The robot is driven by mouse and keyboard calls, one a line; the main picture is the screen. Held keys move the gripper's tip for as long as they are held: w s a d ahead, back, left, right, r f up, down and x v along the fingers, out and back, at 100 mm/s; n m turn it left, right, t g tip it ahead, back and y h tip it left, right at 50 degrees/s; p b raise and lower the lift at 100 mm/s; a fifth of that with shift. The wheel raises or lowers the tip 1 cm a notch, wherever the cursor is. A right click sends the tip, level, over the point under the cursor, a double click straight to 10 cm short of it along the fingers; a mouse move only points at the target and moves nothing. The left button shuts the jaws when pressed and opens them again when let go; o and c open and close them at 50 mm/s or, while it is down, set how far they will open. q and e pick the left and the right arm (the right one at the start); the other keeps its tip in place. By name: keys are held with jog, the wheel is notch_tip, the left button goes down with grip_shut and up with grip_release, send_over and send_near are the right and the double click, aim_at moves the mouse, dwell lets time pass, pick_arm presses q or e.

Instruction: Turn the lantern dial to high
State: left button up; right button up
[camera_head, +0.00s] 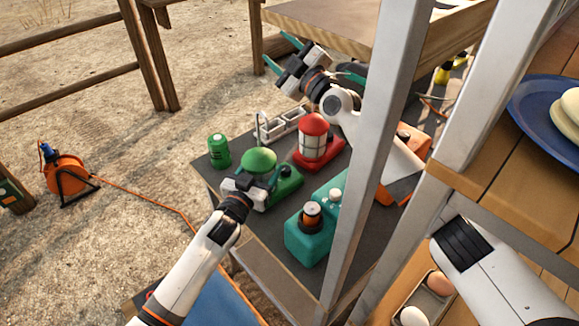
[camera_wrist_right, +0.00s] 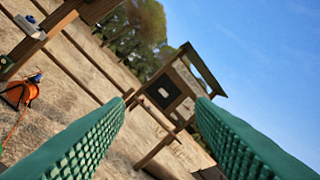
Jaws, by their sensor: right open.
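A red lantern (camera_head: 314,142) with a pale caged body stands upright on the dark low table. A green lantern (camera_head: 260,161) with a domed cap stands to its left, partly behind my left gripper (camera_head: 258,181). That gripper is close against the green lantern; its fingertips are hidden, and I cannot tell contact. A teal unit (camera_head: 308,241) with a dark and orange knob is nearer. No dial marking is legible. My right gripper (camera_head: 280,50) is raised beyond the table, open and empty; its green ribbed fingers also show apart in the right wrist view (camera_wrist_right: 160,105).
A green canister (camera_head: 219,151) and a white rack (camera_head: 282,126) are at the table's back. A grey post (camera_head: 370,150) crosses the view. A blue plate (camera_head: 545,110) and eggs (camera_head: 413,316) are at right. An orange cable reel (camera_head: 66,174) stands on the ground.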

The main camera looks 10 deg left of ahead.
notch_tip(320, 180, down, 10)
jog(key=s+d+m+g+h, duration=0.1)
jog(key=d+m+g+h, duration=0.15)
jog(key=g, duration=0.25)
pick_arm(q)
jog(key=shift+d, duration=0.1)
pick_arm(e)
jog(key=m+g+h, duration=0.2)
jog(key=g+h, duration=0.2)
jog(key=g, duration=0.2)
send_near(287, 168)
jog(key=x, duration=0.8)
jog(key=shift+a+f, duration=0.2)
jog(key=shift+a, duration=0.15)
